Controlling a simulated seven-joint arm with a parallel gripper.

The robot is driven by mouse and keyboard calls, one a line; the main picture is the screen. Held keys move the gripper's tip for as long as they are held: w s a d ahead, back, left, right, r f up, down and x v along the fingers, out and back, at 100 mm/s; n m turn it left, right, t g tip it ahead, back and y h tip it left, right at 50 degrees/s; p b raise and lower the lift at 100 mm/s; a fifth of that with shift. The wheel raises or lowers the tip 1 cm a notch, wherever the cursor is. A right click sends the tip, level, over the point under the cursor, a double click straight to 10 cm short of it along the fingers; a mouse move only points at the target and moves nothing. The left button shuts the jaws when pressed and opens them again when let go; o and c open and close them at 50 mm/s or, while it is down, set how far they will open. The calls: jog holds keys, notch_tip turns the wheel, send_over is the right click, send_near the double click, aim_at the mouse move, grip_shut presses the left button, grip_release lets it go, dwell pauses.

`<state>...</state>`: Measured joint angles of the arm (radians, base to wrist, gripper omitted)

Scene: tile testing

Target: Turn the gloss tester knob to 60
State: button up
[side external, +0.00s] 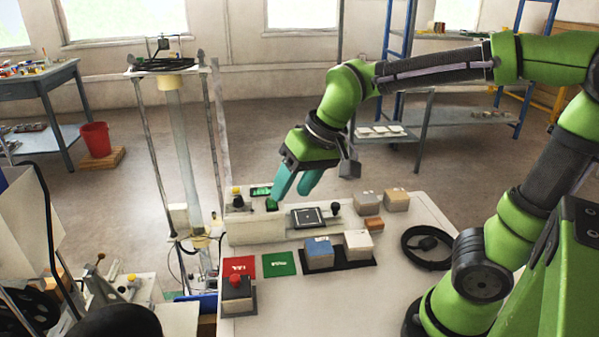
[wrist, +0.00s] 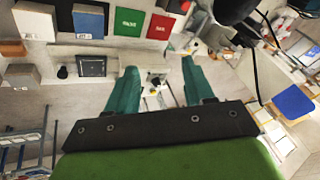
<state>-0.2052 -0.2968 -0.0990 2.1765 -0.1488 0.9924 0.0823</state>
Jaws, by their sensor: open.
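A long pale bench device (side external: 257,231) runs along the back of the white table, with a dark square plate (side external: 307,217) on top; the plate also shows in the wrist view (wrist: 91,66). A black knob (side external: 336,208) stands at its right; it shows at left in the wrist view (wrist: 62,72). Another small dark knob with a yellow top (side external: 236,197) is at its left end. I cannot tell which knob is the gloss tester's, and no dial numbers are readable. My gripper (side external: 291,195), with teal fingers, is open and empty above the device's left half, pointing down.
Red (side external: 239,267) and green (side external: 279,264) cards, a blue-topped box (side external: 319,253) and a white-topped box (side external: 358,244) lie in front. A red-button box (side external: 237,293) is at the front left. A tall frame (side external: 180,150) stands left.

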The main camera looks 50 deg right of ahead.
aim_at(238, 197)
jog(key=w+r+m+g+h, duration=0.15)
jog(key=w+m+h, duration=0.4)
jog(key=w, duration=1.15)
jog(key=shift+y, duration=0.25)
jog(key=x, duration=1.6)
jog(key=shift+w+d+f, duration=0.15)
jog(key=shift+d, duration=0.25)
jog(key=shift+c, duration=0.4)
grip_shut()
